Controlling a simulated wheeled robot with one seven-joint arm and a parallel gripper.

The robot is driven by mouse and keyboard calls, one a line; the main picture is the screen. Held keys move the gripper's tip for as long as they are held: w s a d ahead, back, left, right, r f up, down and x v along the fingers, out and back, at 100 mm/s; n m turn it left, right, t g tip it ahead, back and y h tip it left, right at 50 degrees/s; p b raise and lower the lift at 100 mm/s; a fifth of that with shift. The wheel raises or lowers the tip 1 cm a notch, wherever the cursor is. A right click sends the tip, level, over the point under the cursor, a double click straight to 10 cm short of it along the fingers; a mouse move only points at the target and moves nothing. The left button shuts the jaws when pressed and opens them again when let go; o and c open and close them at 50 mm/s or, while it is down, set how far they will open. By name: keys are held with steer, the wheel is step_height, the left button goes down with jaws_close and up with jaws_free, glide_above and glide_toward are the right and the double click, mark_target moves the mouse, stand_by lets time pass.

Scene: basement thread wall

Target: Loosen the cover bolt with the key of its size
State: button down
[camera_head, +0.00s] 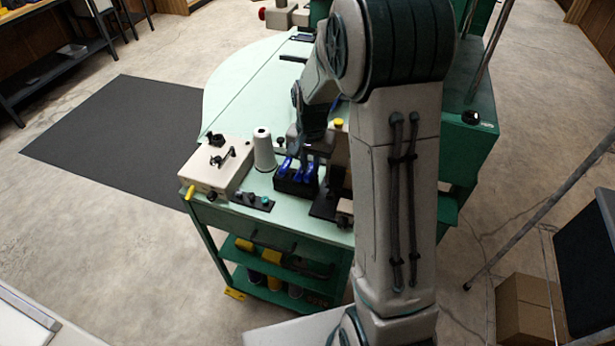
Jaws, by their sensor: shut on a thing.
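A black holder (297,188) with several blue-handled keys (285,165) stands near the front edge of the pale green table. My gripper (309,158) points down over the holder and is shut on a blue-handled key. That key appears to be still in or just above the holder; its lower end is hidden. Which size it is cannot be told. A cream box (212,172) with black fittings on its top sits to the left; I cannot tell whether one of these is the cover bolt. My arm hides part of the table to the right.
A white thread cone (263,150) stands between the box and the holder. A small dark strip with knobs (252,201) lies at the table's front edge. The pale green tabletop (250,92) is mostly clear behind. A cardboard box (527,308) is on the floor at right.

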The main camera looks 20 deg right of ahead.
mark_target(310, 171)
steer(key=shift+s+f, duration=0.45)
steer(key=shift+f, duration=0.2)
steer(key=shift+w+r+g+p, duration=0.25)
steer(key=shift+r+g+p, duration=0.05)
steer(key=shift+r+p, duration=0.65)
steer(key=shift+a+r+p, duration=0.1)
steer(key=shift+r+p, duration=1.05)
steer(key=shift+r, duration=1.1)
